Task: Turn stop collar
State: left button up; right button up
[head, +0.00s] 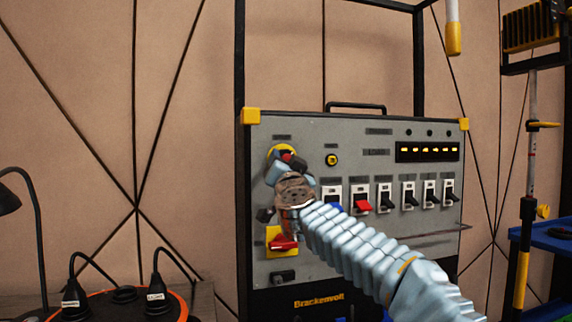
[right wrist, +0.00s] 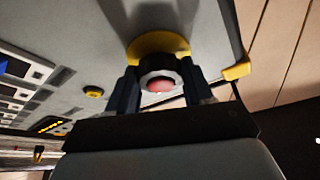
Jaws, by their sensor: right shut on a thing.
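The stop collar is a dark and pale ring (right wrist: 160,62) around a red button (right wrist: 160,84), in front of a yellow round plate on the panel. In the right wrist view my right gripper (right wrist: 160,80) has one dark finger on each side of the ring and is shut on it. In the head view my right gripper (head: 288,164) covers most of the collar. The yellow plate (head: 275,152) shows above and left of it. My left gripper is in neither view.
The grey panel (head: 360,240) also carries a yellow-backed red switch (head: 283,243) just below my gripper, a row of rocker switches and a small yellow button (head: 332,160). Plugs (head: 73,298) on cables and a dark lamp (head: 20,200) stand at lower left.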

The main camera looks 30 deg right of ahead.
dwell(0.5)
jog(key=o, duration=1)
jog(key=shift+o, duration=0.2)
jog(key=b+v, duration=0.3)
jog(key=v, duration=1)
jog(key=shift+s+f, duration=0.15)
jog(key=shift+s, duration=0.2)
jog(key=shift+a, duration=0.15)
